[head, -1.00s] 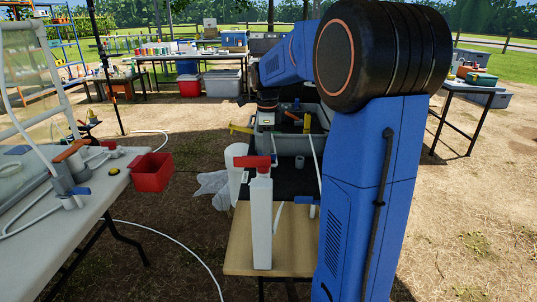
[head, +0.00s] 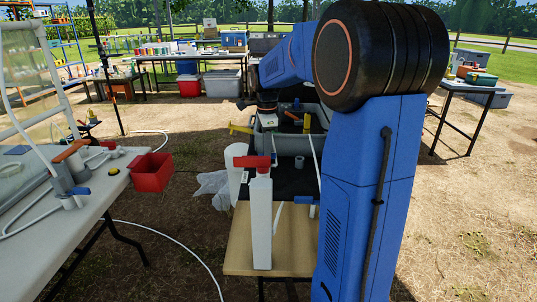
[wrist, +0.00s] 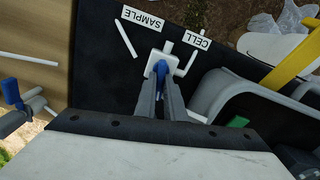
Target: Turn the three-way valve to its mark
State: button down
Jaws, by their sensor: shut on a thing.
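The three-way valve (wrist: 152,68) is a small white body with white tube stubs and a blue handle (wrist: 161,67), in the upper middle of the wrist view. The labels SAMPLE (wrist: 142,19) and CELL (wrist: 195,40) lie on the black mat beside it. My gripper (wrist: 162,78) is shut on the blue handle, with its grey fingers on either side. The handle lies along the line of my fingers.
A white post with a red top (head: 261,225) stands on the wooden table (head: 240,245). A grey bin (head: 290,145) stands behind the black mat (wrist: 95,70). A yellow handle (wrist: 292,58) is near the grey part. A red bin (head: 151,172) is at left.

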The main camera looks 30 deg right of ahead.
jog(key=n, duration=0.4)
jog(key=shift+w+a, duration=0.15)
jog(key=shift+w, duration=0.05)
jog(key=n, duration=0.4)
jog(key=shift+w, duration=0.15)
jog(key=n, duration=0.4)
jog(key=shift+w+a, duration=0.1)
jog(key=shift+w, duration=0.1)
jog(key=n, duration=0.3)
jog(key=shift+w+n, duration=0.2)
jog(key=shift+n, duration=0.1)
jog(key=c, duration=1.8)
grip_release()
jog(key=shift+o, duration=0.2)
notch_tip(320, 180, up, 17)
jog(key=shift+r, duration=0.2)
